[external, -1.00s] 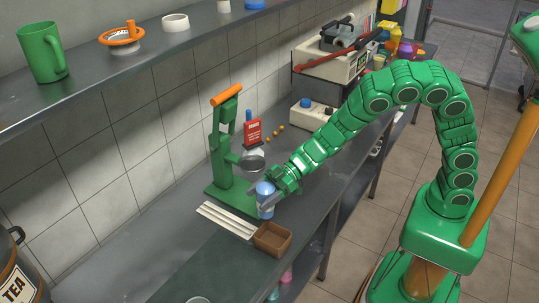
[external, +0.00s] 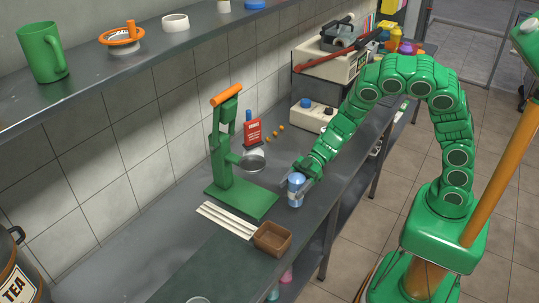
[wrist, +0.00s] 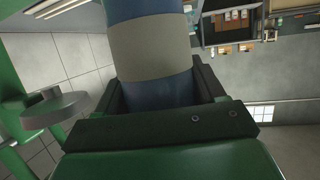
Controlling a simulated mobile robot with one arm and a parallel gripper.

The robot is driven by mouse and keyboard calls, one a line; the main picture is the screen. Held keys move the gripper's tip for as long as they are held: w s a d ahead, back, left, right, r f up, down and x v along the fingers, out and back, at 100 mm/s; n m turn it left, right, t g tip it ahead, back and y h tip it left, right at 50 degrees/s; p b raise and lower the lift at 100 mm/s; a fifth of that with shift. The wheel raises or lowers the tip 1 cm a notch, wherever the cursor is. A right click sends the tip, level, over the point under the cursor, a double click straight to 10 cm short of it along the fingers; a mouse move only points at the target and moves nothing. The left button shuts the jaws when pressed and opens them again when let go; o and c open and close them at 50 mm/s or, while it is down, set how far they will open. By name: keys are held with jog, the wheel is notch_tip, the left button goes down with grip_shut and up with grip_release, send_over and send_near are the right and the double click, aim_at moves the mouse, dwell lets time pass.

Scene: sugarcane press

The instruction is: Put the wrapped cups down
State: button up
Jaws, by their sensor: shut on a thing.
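The wrapped cups (external: 296,191) form a small blue cylinder with a paler band. They are upright or nearly so near the counter's front edge, just right of the green press's base. My gripper (external: 304,187) is shut on them from the right. In the wrist view the cups (wrist: 150,48) fill the space between the dark fingers, with blue above and below a grey-white band. I cannot tell whether their bottom touches the counter.
The green press (external: 226,160) with an orange handle stands behind to the left. White strips (external: 226,220) and a brown box (external: 272,239) lie in front of it. A red sign (external: 253,133) stands behind. The counter (external: 180,250) has bare room at the front left.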

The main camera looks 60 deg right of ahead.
aim_at(290, 204)
jog(key=shift+f, duration=3.7)
jog(key=shift+f, duration=0.1)
jog(key=o, duration=1.1)
jog(key=shift+o, duration=0.2)
jog(key=v, duration=1.2)
